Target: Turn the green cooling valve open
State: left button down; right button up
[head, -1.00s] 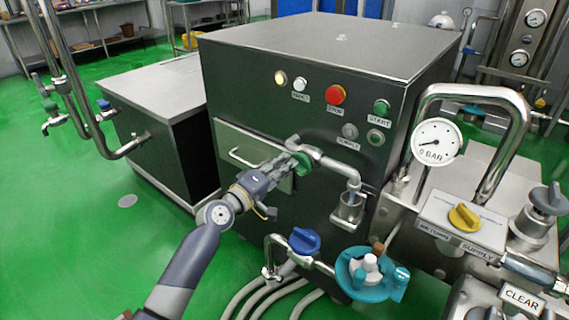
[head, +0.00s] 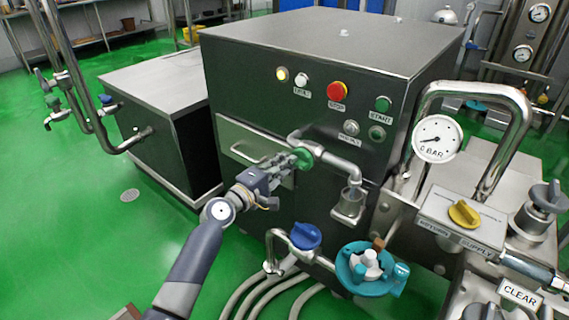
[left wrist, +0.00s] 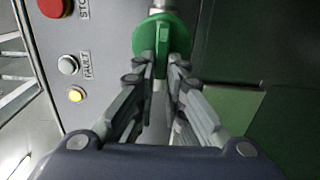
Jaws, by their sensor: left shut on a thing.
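The green valve handle (head: 304,157) sits on a steel pipe at the front of the dark machine cabinet. My left gripper (head: 290,162) reaches it from the lower left and is shut on it. In the left wrist view the green handle (left wrist: 162,38) is at the top middle, and the fingertips of my left gripper (left wrist: 162,62) are on both sides of its raised grip. The fingers hide part of the handle. My right gripper is not in view.
A steel cup (head: 350,203) stands below the pipe's spout. A blue valve (head: 306,236), a teal round fitting (head: 385,283), a yellow knob (head: 464,213) and a gauge reading "0 BAR" (head: 437,139) are to the right. A drawer handle (head: 243,153) is close left of the gripper.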

pick_arm(q)
jog(key=shift+f, duration=0.15)
jog(key=c, duration=1.7)
grip_release()
jog(key=shift+o, duration=0.2)
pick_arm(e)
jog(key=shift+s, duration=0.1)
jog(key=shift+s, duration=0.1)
pick_arm(q)
jog(key=v, duration=1.2)
